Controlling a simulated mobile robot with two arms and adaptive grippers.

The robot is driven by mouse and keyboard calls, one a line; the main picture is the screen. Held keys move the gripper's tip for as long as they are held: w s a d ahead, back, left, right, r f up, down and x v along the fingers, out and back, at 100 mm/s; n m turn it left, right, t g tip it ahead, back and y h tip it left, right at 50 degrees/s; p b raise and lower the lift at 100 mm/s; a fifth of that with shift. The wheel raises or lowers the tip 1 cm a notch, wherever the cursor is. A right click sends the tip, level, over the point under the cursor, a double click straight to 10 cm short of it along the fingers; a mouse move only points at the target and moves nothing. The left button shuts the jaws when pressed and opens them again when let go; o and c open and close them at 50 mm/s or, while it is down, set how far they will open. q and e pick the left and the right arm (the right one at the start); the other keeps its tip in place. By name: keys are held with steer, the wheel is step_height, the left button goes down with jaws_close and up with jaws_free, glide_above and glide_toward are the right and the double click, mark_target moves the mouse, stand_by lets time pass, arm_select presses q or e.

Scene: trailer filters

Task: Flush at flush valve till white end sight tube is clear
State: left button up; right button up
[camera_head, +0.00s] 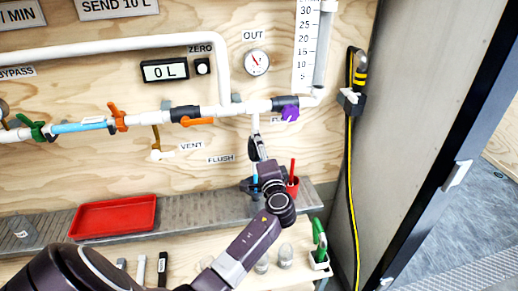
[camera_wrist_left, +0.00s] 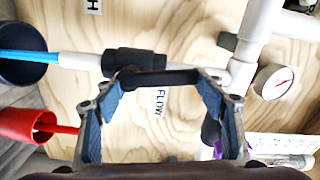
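My left gripper (camera_head: 257,155) is at the short vertical branch below the main pipe, beside the FLUSH label (camera_head: 220,159). In the left wrist view its blue-padded fingers (camera_wrist_left: 162,80) are spread, with a black lever (camera_wrist_left: 160,78) across between the tips. The lever adjoins a black valve body (camera_wrist_left: 133,62) on a white pipe. I cannot tell whether the fingertips touch it. From that pipe a blue tube (camera_wrist_left: 22,57) runs into a dark cup (camera_wrist_left: 22,72). A blue tube section (camera_head: 80,126) with white ends sits in the main pipe, left of an orange handle. My right gripper is out of view.
A purple handle (camera_head: 287,113), an OUT gauge (camera_head: 257,62) and a 0 L display (camera_head: 165,71) are on the wall. A red cup (camera_head: 293,186) is right of my gripper. A red tray (camera_head: 115,216) lies on the metal shelf. A yellow-black cable (camera_head: 352,190) hangs at right.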

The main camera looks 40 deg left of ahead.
arm_select(q)
steer(key=o, duration=0.4)
steer(key=shift+c, duration=0.2)
steer(key=v, duration=1.2)
